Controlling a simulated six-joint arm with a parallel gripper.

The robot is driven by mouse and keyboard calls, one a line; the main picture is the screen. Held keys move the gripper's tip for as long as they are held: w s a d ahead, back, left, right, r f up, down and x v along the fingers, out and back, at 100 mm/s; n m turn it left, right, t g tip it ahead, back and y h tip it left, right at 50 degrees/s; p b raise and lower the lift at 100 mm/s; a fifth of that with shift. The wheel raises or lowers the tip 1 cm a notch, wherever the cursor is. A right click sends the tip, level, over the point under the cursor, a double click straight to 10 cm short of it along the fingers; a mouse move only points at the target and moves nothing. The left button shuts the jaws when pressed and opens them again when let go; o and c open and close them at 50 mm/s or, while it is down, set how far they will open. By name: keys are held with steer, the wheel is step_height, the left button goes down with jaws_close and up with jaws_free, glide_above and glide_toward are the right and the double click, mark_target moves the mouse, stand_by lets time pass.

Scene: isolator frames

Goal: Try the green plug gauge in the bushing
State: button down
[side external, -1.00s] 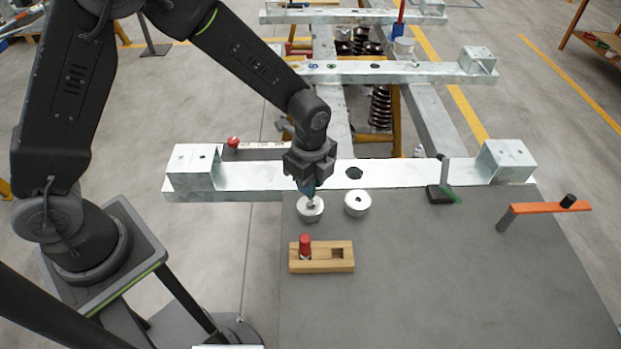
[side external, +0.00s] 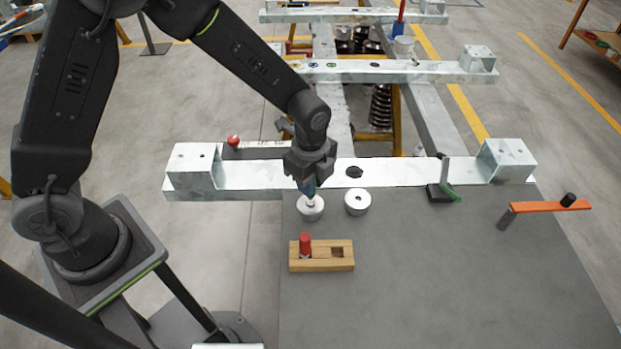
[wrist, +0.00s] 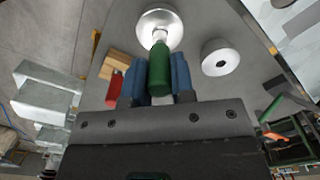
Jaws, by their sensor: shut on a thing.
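My gripper (side external: 309,186) is shut on the green plug gauge (wrist: 159,68), its blue fingers on either side of the green handle in the wrist view. The gauge's silver end points at the middle of the left round metal bushing (side external: 311,212), which also shows in the wrist view (wrist: 148,38). The tip is at the bore; how far it is inside, I cannot tell. A second bushing (side external: 357,207) stands just to the right, with a dark open bore.
A wooden block (side external: 322,266) in front holds a red gauge (side external: 305,243) and has an empty square hole. A galvanised beam (side external: 420,173) runs behind the bushings. A dark stand with a green part (side external: 440,193) and an orange bar (side external: 545,207) are right. The grey tabletop (side external: 460,270) is clear at front right.

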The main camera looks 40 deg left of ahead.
steer(key=shift+f, duration=1)
stand_by(1.2)
steer(key=shift+r, duration=3.8)
